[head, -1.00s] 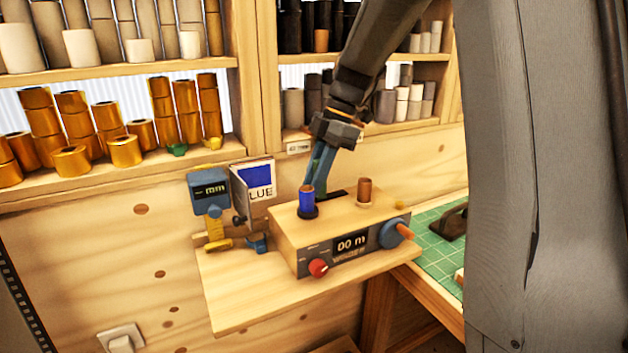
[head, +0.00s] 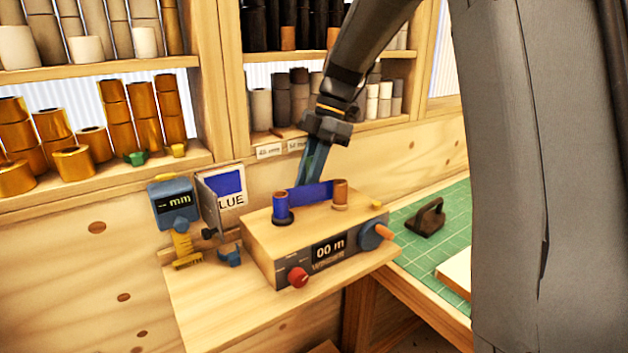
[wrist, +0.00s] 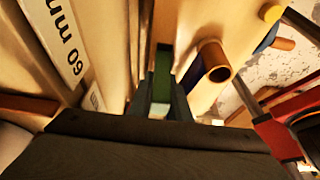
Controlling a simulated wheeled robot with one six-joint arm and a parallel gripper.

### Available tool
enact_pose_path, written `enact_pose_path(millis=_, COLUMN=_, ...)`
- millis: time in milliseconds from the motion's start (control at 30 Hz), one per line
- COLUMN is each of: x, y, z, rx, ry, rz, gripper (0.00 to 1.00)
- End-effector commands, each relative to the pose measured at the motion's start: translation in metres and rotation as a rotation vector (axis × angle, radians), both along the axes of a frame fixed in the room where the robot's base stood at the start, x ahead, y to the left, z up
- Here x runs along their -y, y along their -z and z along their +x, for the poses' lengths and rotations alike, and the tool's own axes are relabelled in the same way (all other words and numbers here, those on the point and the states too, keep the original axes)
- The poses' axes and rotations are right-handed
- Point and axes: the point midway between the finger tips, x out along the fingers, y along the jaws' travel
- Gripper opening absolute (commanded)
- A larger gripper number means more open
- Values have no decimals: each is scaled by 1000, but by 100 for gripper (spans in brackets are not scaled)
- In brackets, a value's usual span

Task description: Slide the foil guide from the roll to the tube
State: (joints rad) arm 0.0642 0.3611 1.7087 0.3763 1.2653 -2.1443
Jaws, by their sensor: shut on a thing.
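The winder box (head: 330,222) carries a blue foil roll (head: 280,208) on its left post and a brown cardboard tube (head: 340,195) on its right post. A band of blue foil (head: 311,193) spans from the roll to the tube. My gripper (head: 311,178) reaches down just behind this band, nearer the tube, and its tips are partly hidden by it. In the wrist view my gripper (wrist: 160,95) is shut on a narrow green piece, seemingly the foil guide (wrist: 161,86). The tube (wrist: 214,62) is close to its right there.
A blue gauge (head: 174,205) and a "BLUE" card (head: 222,192) stand left of the winder. A red knob (head: 298,277) and orange crank handle (head: 384,232) project from its front. Shelves of rolls stand behind; a green mat (head: 430,245) lies right.

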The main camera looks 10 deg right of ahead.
Motion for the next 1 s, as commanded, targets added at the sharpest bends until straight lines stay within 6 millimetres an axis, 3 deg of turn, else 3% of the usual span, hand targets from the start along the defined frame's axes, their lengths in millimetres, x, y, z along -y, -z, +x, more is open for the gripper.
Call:
enact_pose_path(millis=167, x=5, y=-1, z=2, rx=6, ry=4, rz=-4, gripper=0)
enact_pose_path(millis=200, x=5, y=-1, z=2, rx=5, ry=5, rz=-4, gripper=23)
enact_pose_path(millis=233, x=5, y=-1, z=2, rx=5, ry=5, rz=-4, gripper=25)
enact_pose_path(millis=567, x=4, y=-4, z=2, rx=6, ry=3, rz=-3, gripper=25)
enact_pose_path(millis=1000, x=28, y=-61, z=12, rx=7, ry=5, rz=-4, gripper=25)
